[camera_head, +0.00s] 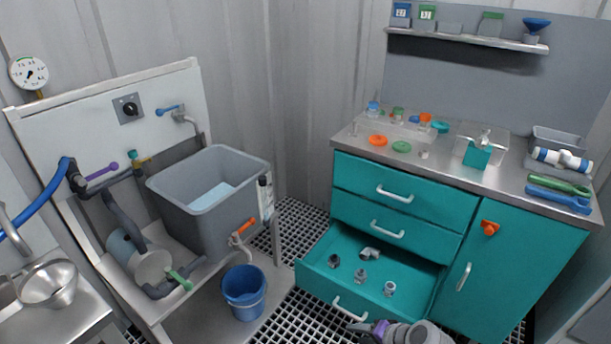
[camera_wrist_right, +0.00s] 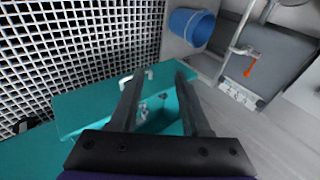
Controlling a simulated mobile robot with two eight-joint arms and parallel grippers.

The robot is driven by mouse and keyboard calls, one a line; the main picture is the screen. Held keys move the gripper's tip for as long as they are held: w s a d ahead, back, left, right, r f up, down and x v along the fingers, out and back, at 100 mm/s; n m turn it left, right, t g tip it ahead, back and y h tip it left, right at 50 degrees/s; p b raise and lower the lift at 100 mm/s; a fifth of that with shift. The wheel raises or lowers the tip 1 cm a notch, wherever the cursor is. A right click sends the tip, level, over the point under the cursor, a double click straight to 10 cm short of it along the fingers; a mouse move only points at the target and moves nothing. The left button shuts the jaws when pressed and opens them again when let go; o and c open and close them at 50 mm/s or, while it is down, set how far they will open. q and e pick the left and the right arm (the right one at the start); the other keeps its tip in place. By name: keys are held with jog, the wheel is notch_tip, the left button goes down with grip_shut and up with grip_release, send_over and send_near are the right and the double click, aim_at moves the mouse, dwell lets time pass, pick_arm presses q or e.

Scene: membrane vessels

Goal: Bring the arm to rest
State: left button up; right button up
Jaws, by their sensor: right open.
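My right gripper (camera_head: 364,327) shows at the bottom edge of the head view, in front of the open bottom drawer (camera_head: 312,279), with part of my grey and purple arm behind it. In the right wrist view, the two dark fingers of the gripper (camera_wrist_right: 157,78) are spread apart with nothing between them. The teal drawer front (camera_wrist_right: 88,108) with its white handle shows beyond them. Small grey fittings (camera_head: 361,275) lie in the drawer, apart from the fingers. My left gripper is in neither view.
A teal cabinet (camera_head: 505,235) stands at the right, its worktop holding rings, a teal box and tools. A grey tank (camera_head: 215,225) on a rig and a blue bucket (camera_head: 245,302) stand at the left. Open grating (camera_head: 290,240) lies between.

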jog(key=s+d+r+n+g+h, duration=0.1)
jog(key=s+r+n+h, duration=0.1)
jog(key=s, duration=0.5)
jog(key=s+d+r+n+h, duration=0.1)
jog(key=s+d+n+h, duration=0.15)
jog(key=s, duration=0.45)
jog(key=s+d+r+n+g+h, duration=0.1)
jog(key=s+r+n, duration=0.15)
jog(key=s, duration=0.45)
pick_arm(q)
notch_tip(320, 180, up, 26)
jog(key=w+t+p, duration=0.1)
jog(key=p, duration=2.1)
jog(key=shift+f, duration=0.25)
pick_arm(e)
notch_tip(320, 180, up, 25)
jog(key=w+t, duration=0.1)
jog(key=shift+w+a, duration=0.15)
jog(key=shift+w, duration=0.1)
jog(key=shift+s, duration=0.1)
